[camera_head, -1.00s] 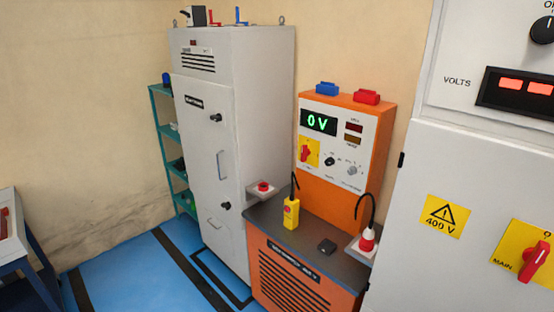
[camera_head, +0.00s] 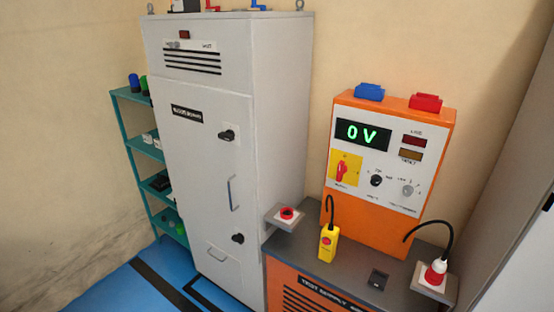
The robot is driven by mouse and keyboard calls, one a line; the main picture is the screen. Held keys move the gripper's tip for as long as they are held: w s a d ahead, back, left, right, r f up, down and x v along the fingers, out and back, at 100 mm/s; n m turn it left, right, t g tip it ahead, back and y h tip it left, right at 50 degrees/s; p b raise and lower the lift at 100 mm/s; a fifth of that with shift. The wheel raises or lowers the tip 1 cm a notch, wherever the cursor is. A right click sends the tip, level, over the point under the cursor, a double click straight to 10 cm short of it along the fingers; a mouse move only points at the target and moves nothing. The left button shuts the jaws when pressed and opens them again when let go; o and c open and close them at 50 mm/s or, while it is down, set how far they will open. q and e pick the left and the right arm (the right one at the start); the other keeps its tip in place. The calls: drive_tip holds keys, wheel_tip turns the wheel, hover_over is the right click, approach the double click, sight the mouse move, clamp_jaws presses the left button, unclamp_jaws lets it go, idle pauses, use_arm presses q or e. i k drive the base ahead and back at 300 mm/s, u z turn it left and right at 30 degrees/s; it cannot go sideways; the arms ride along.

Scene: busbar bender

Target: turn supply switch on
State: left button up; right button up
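An orange test supply unit (camera_head: 360,222) stands at the right of the camera_head view, with a white front panel. Neither of my grippers shows in this view.
A tall grey cabinet (camera_head: 205,135) stands left of the unit. A red button on a small shelf (camera_head: 286,214), a yellow pendant (camera_head: 328,243) and a red-and-white plug-like piece (camera_head: 435,271) are around the dark bench top (camera_head: 350,267). A teal rack (camera_head: 146,145) is at far left. Blue floor lies in front.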

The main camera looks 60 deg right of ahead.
sight(342, 169)
drive_tip(key=z, duration=0.1)
drive_tip(key=i, duration=1.25)
drive_tip(key=z, duration=1.3)
drive_tip(key=i, duration=0.8)
drive_tip(key=z, duration=1.1)
drive_tip(key=i, duration=0.2)
drive_tip(key=z, duration=0.15)
